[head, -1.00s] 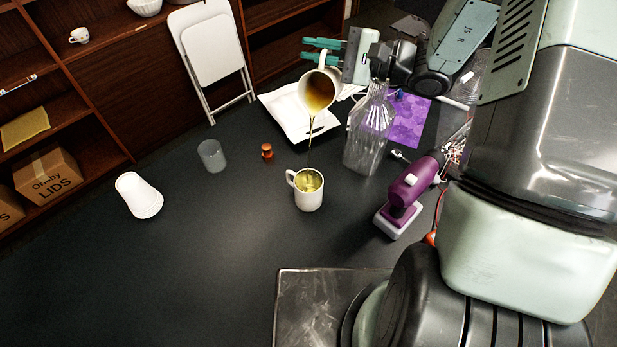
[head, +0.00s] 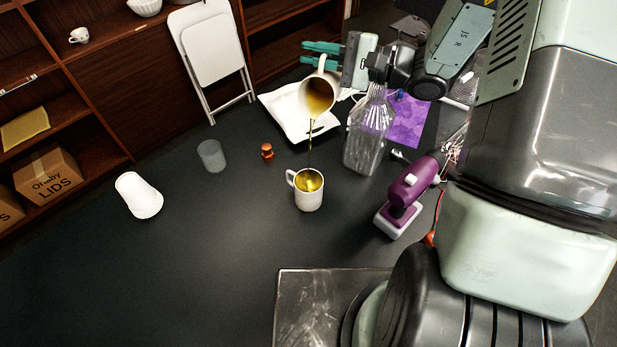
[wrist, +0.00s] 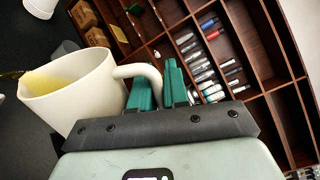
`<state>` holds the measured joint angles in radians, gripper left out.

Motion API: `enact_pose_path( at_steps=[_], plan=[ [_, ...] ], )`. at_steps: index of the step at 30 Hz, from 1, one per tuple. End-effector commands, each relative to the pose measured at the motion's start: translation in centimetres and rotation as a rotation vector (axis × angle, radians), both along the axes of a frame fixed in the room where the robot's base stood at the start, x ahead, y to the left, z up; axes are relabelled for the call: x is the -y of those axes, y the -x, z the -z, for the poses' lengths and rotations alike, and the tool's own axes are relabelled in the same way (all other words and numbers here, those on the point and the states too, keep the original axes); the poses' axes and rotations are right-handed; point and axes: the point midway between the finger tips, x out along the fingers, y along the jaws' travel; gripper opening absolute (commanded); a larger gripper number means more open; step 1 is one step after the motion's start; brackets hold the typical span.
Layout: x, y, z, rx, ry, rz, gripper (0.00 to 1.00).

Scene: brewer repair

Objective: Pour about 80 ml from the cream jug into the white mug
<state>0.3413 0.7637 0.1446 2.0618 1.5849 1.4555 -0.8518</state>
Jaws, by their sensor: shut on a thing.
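The cream jug (head: 320,92) is tilted in the air above the table, its mouth toward the camera and yellow-brown liquid inside. My gripper (head: 322,54) has green fingers and is shut on the jug's handle. In the wrist view the jug (wrist: 78,92) hangs left of the green fingers (wrist: 157,88), which close around the handle. A thin stream runs from the jug's lip down into the white mug (head: 308,200). The mug stands upright on the dark table below the jug and holds yellowish liquid. The stream's start shows at the left edge in the wrist view.
A clear glass bottle (head: 366,140) stands close right of the stream. A purple drill (head: 408,190) is further right. A small orange object (head: 267,151), a grey cup (head: 211,155) and a white cup (head: 139,195) stand left. A white tray (head: 290,115) lies behind. The front left table is clear.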

Motion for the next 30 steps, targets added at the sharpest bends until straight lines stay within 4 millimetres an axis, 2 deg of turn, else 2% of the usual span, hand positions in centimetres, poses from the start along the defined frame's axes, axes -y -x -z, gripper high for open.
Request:
enact_pose_path(
  at_steps=[30],
  plan=[
    [-0.2,0.7,1.4,0.086,0.024,0.0,0.0]
  ],
)
